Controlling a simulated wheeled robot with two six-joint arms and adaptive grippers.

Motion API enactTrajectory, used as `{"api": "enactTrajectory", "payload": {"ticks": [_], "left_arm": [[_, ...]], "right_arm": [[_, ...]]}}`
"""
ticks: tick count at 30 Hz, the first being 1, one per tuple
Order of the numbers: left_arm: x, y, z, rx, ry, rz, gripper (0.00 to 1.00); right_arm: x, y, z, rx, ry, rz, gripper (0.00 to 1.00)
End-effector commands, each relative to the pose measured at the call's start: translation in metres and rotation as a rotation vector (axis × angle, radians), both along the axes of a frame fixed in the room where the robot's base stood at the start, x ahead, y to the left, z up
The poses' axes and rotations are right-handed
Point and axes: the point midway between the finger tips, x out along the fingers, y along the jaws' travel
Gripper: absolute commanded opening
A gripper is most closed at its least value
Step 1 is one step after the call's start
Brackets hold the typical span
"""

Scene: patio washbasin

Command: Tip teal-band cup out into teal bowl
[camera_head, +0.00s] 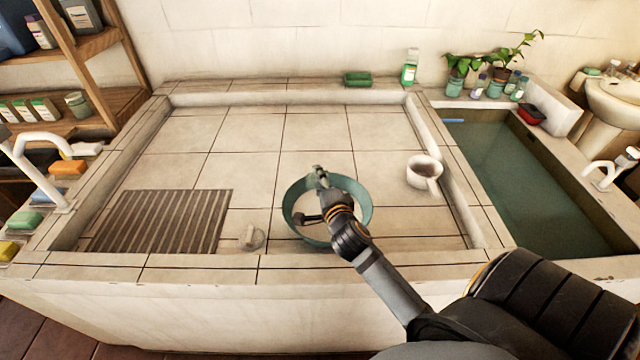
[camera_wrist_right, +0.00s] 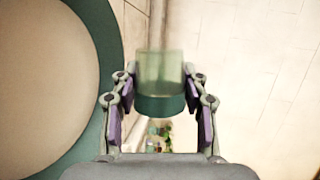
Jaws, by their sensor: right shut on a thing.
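The teal bowl (camera_head: 364,212) stands in the front middle of the tiled basin. Its rim also fills the left of the right wrist view (camera_wrist_right: 112,45), with a pale inside. My right gripper (camera_head: 320,180) is over the bowl in the head view, its arm hiding part of it. In the right wrist view the gripper is shut on the teal-band cup (camera_wrist_right: 160,75), a translucent green cup with a darker teal band. The cup is beside the bowl's rim in that view. I cannot tell its tilt or what it holds. My left gripper is not in view.
A white mug (camera_head: 423,170) with dark contents stands right of the bowl. A slatted grate (camera_head: 160,222) and a small pale knob (camera_head: 251,238) are to its left. A green soap bar (camera_head: 357,79) and a bottle (camera_head: 410,68) sit on the back ledge. The basin's back is clear.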

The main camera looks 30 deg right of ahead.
Motion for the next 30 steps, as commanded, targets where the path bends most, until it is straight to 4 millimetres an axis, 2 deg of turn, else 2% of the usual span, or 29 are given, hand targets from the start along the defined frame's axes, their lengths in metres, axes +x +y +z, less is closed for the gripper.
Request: {"api": "enactTrajectory", "payload": {"ticks": [4, 16, 30], "left_arm": [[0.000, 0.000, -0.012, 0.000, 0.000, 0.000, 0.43], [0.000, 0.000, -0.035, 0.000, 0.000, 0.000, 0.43], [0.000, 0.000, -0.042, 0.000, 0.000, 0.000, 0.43]], "right_arm": [[0.000, 0.000, -0.005, 0.086, -0.053, 0.001, 0.08], [0.000, -0.001, 0.002, 0.296, -0.183, 0.000, 0.08], [-0.001, -0.001, 0.007, 0.382, -0.235, -0.001, 0.08]]}}
